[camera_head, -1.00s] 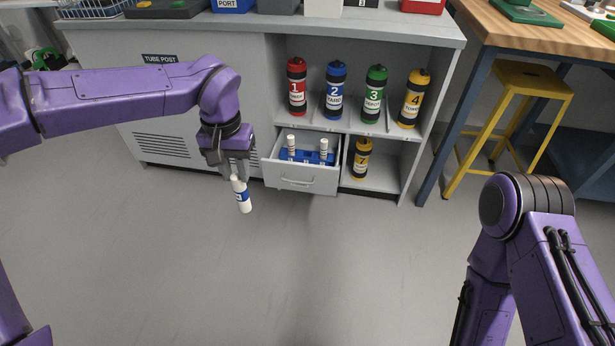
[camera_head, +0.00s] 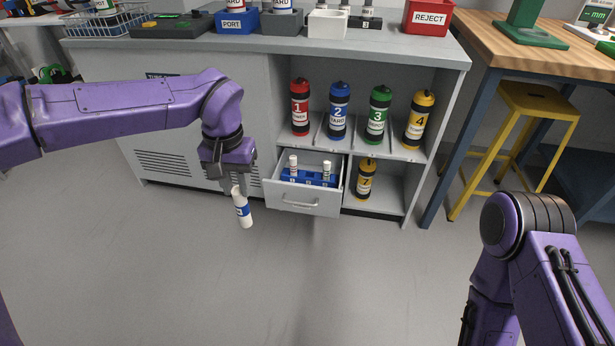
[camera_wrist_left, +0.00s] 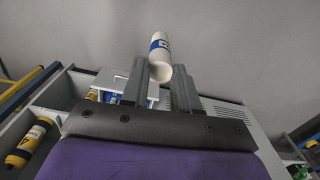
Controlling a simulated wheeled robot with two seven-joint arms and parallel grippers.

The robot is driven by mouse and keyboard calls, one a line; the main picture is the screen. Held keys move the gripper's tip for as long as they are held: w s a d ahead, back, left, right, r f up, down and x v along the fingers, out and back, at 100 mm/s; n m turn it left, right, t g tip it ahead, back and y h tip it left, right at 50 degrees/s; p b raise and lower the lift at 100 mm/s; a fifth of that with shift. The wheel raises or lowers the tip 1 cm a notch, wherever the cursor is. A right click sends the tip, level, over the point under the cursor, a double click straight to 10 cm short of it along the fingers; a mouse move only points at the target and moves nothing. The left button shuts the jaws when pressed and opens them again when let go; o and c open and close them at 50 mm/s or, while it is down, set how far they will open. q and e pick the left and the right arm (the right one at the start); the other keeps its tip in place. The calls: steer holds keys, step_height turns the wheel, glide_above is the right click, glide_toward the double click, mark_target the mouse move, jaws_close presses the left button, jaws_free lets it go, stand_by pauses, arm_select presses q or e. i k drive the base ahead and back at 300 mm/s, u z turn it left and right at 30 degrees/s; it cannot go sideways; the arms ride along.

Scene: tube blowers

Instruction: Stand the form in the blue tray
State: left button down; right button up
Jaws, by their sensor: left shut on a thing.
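The form, a white roll with a blue band (camera_head: 242,208), hangs in my left gripper (camera_head: 233,186), which is shut on its upper end. It is slightly tilted, above the floor and in front of the cabinet, left of the open drawer. In the left wrist view the form (camera_wrist_left: 161,55) shows between the fingers (camera_wrist_left: 151,80). The blue tray marked PORT (camera_head: 235,31) stands on the cabinet top, with a white item with a dark label in it. A blue rack (camera_head: 309,179) with two white rolls sits in the drawer. My right gripper is out of view.
The grey drawer (camera_head: 303,199) is pulled out beside the left gripper. Canisters, one of them red (camera_head: 300,108), stand on the open shelves. A grey tray (camera_head: 283,27), a white bin (camera_head: 327,23) and a red REJECT bin (camera_head: 428,18) share the counter. A yellow stool (camera_head: 535,105) stands right.

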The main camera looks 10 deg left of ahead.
mark_target(309, 179)
steer(key=z, duration=0.25)
steer(key=i, duration=1.25)
steer(key=z, duration=0.4)
